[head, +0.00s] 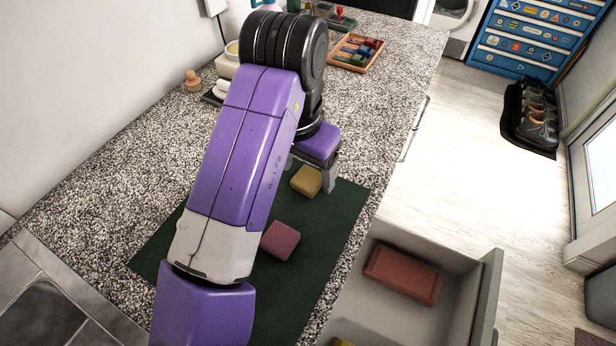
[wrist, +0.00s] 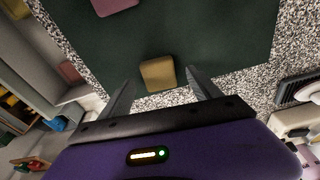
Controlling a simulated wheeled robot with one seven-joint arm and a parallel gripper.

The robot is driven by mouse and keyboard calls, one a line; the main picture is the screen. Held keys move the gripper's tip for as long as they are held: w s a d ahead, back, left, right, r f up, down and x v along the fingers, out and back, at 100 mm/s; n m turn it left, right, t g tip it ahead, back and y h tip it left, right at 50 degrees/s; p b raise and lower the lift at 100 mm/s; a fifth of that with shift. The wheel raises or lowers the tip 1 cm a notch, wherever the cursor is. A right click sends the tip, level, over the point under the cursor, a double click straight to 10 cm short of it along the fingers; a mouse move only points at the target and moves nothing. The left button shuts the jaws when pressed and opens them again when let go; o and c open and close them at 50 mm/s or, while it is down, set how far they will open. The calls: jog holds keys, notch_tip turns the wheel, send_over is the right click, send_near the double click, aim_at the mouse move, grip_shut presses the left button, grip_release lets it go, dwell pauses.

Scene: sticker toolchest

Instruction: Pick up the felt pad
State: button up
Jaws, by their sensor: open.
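Two small rounded blocks lie apart on a dark green mat (head: 330,225) on the speckled counter. One is mustard yellow (head: 306,181) and the other is dusky pink (head: 280,240). I cannot tell for certain which is the felt pad. My gripper (head: 309,176) is open and empty, with its fingers around the yellow block's far end in the head view. In the wrist view the yellow block (wrist: 158,74) shows between the two fingertips (wrist: 162,80), with a gap on each side. I cannot tell how high the tips are above the mat. The pink block is partly cut off in the wrist view (wrist: 113,4).
An open grey drawer (head: 489,290) at the right holds a red-brown block (head: 403,274) and a partly seen yellow piece. A wooden tray (head: 379,54) of coloured pieces stands farther back. Dishes and a wooden knob (head: 193,80) stand along the wall. The mat's front is largely clear.

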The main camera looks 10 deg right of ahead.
aim_at(308, 179)
jog(key=shift+d+f, duration=0.1)
jog(key=shift+f, duration=0.75)
jog(key=shift+c, duration=0.4)
jog(key=c, duration=1.3)
jog(key=shift+r, duration=0.1)
notch_tip(308, 179, up, 20)
jog(key=shift+f+p, duration=0.1)
jog(key=shift+p, duration=0.85)
